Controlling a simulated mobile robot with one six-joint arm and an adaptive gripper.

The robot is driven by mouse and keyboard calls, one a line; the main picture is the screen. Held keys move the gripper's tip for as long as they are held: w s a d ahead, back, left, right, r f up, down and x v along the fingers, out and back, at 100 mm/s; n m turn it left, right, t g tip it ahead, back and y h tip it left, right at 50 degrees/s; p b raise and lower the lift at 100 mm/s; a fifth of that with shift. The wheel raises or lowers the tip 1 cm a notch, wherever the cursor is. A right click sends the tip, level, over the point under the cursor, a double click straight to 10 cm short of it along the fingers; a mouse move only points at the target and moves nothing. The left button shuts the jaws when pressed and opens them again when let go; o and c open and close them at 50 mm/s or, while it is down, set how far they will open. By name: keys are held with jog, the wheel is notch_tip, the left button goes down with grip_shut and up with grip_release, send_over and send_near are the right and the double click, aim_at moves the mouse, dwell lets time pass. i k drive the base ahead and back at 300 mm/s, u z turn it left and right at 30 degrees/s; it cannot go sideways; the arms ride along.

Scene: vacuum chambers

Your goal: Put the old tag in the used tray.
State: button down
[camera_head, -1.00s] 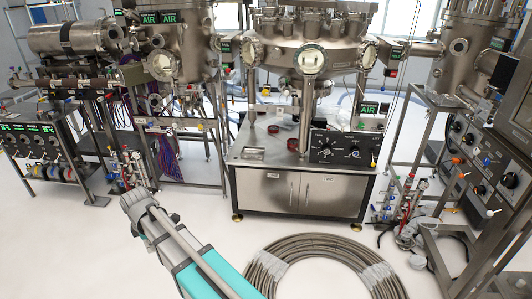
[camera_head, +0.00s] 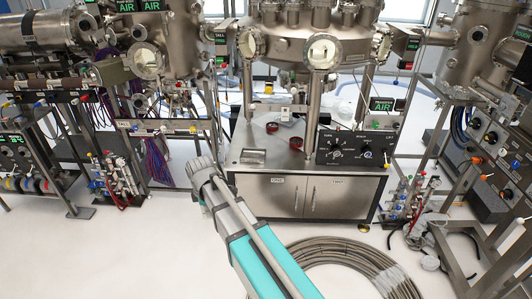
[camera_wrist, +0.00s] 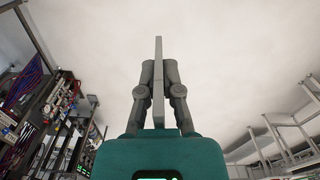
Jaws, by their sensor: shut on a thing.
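In the wrist view my gripper (camera_wrist: 158,72) is shut on a thin, flat grey piece, which I take to be the old tag (camera_wrist: 158,48). It is seen edge-on and stands up beyond the fingertips, so its faces are hidden. In the head view my gripper and the tag cannot be made out; only my arm shows, in front of the cabinet. A shallow metal tray (camera_head: 252,156) lies at the left front of the cabinet top (camera_head: 270,165). I cannot read a label that marks it as the used tray.
Two red-rimmed round pieces (camera_head: 296,143) and a control box (camera_head: 352,149) are on the cabinet top. Coiled hose (camera_head: 345,262) lies on the floor in front. Valve stands (camera_head: 408,200) are to the right. Floor at lower left is clear.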

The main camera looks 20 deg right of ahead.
aim_at(254, 157)
jog(key=z, duration=0.35)
jog(key=i, duration=1.6)
jog(key=z, duration=0.2)
jog(key=k, duration=0.95)
jog(key=z, duration=0.15)
jog(key=i, duration=0.25)
jog(key=u, duration=0.05)
